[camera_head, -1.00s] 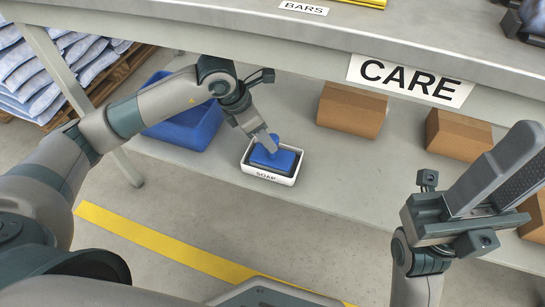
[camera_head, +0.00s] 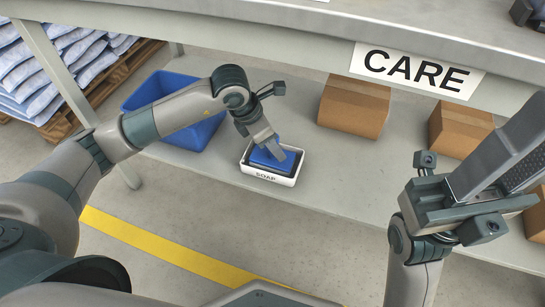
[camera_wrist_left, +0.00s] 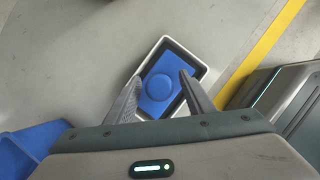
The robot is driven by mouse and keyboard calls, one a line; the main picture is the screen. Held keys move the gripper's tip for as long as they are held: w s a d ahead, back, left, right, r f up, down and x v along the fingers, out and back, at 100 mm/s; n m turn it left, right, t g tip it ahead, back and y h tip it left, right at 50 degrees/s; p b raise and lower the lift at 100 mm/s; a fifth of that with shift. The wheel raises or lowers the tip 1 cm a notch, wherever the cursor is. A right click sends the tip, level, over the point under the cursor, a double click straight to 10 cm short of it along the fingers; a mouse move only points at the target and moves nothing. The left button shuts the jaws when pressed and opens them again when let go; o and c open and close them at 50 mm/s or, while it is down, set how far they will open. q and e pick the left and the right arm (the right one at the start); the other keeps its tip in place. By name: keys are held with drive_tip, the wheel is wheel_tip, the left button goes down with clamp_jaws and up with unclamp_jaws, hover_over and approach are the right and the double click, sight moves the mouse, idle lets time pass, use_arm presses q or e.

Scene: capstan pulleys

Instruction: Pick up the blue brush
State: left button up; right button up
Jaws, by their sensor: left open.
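The blue brush (camera_head: 268,158) sits in a white-rimmed tray (camera_head: 266,177) marked SOAP on the lower shelf. In the left wrist view the brush (camera_wrist_left: 157,90) shows a round knob on a rectangular blue body, inside the tray's white rim (camera_wrist_left: 200,64). My left gripper (camera_head: 264,142) is right over the brush, pointing down. In the left wrist view its open fingers (camera_wrist_left: 160,78) appear on either side of the knob; contact cannot be told. My right gripper (camera_head: 512,150) is raised at the right, far from the brush, its fingers apart and empty.
A blue bin (camera_head: 186,133) stands left of the tray, behind my left arm. Cardboard boxes (camera_head: 354,104) (camera_head: 459,130) stand to the right on the shelf. A tabletop edge with a CARE label (camera_head: 416,70) overhangs the shelf. Yellow floor tape (camera_head: 165,246) runs in front.

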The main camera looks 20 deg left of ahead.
use_arm(q)
drive_tip(key=shift+c, duration=1.1)
clamp_jaws()
drive_tip(key=shift+r, duration=0.1)
